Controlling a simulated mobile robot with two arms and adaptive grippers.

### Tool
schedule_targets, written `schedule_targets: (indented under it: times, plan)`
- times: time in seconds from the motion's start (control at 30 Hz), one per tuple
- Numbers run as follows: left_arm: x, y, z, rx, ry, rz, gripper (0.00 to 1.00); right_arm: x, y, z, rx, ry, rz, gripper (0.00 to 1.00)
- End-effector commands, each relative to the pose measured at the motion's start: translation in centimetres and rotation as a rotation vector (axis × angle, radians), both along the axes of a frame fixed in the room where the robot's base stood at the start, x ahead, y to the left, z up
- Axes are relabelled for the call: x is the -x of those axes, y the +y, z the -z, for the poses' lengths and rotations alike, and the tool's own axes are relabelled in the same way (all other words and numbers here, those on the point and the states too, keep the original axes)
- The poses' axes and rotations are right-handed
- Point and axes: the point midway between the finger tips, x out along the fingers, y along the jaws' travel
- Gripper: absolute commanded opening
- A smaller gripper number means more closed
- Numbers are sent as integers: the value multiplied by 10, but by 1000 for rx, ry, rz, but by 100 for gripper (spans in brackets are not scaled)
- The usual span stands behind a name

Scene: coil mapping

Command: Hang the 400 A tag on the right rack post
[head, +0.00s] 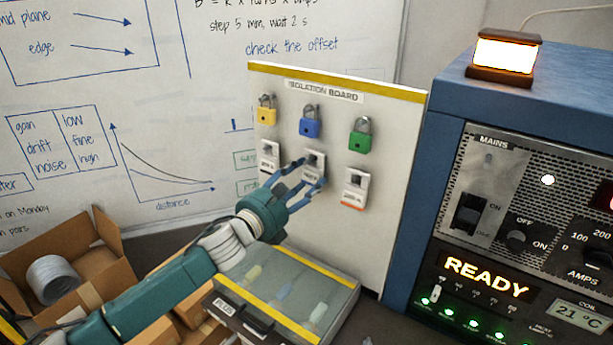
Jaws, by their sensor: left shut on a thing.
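The isolation board (336,240) stands upright with three tags in a row under three padlocks. The left tag (269,157) and the middle tag (315,158) are white; the right tag (355,187) is white with an orange lower edge. Their print is too small to read, so I cannot tell which is the 400 A tag. My left gripper (314,173) reaches up to the board and is shut on the middle tag, one finger on each side. The tag still appears against the board. I cannot make out a right rack post. My right gripper is not in view.
Yellow (266,115), blue (309,127) and green (360,141) padlocks hang above the tags. A clear-lidded box (315,275) sits in front of the board. A blue cabinet (560,95) with a lit lamp (505,54) stands right. Open cartons (95,275) are at lower left.

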Motion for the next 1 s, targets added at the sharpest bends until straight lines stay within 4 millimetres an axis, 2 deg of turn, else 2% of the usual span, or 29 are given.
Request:
schedule_targets:
  times: [1.0]
  plan:
    - [42, 30, -4, -1, 1, 1, 35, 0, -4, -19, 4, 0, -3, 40]
